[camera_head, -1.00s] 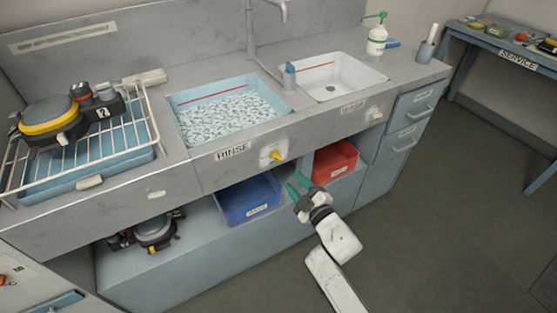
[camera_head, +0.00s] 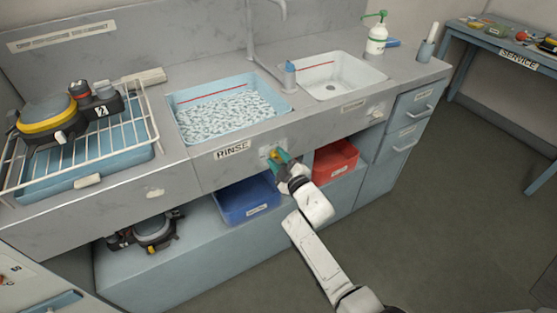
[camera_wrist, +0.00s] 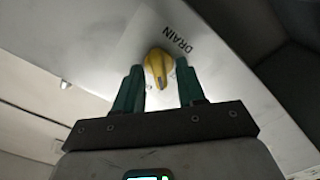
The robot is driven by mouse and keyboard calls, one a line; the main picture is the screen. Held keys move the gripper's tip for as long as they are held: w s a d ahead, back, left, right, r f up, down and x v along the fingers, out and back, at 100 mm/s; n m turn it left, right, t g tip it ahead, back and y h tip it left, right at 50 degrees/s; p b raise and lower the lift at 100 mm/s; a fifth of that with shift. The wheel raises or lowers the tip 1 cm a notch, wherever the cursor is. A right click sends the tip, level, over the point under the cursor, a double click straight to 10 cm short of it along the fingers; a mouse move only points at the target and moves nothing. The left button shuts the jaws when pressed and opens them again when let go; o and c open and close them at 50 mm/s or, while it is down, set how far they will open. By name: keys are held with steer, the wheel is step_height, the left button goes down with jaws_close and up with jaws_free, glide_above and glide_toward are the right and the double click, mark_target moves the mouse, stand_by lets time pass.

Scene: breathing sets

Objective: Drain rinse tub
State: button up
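The rinse tub (camera_head: 180,103) is a light blue basin at the middle of the counter, filled with rippled, pale water below a red line. Its yellow drain knob is on the counter front, right of the RINSE label (camera_head: 232,150). In the wrist view the yellow knob (camera_wrist: 158,68) sits beside the word DRAIN, on a white plate. My gripper (camera_head: 281,157) is at the knob and largely covers it in the head view. In the wrist view my gripper (camera_wrist: 160,85) is open, its green fingers on either side of the knob with gaps showing.
A white sink (camera_head: 350,62) is to the right, with a small blue-capped bottle (camera_head: 290,76) between the basins. A drying rack (camera_head: 120,153) with breathing gear stands left. Blue (camera_head: 248,208) and red (camera_head: 336,168) bins sit on the shelf beneath.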

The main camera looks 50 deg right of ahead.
steer(key=shift+c, duration=0.4)
jaws_close()
steer(key=shift+r+m+p, duration=0.15)
steer(key=shift+m+p, duration=0.55)
steer(key=shift+m, duration=0.5)
steer(key=shift+m+p, duration=0.35)
steer(key=shift+m, duration=0.85)
steer(key=shift+o, duration=0.4)
jaws_free()
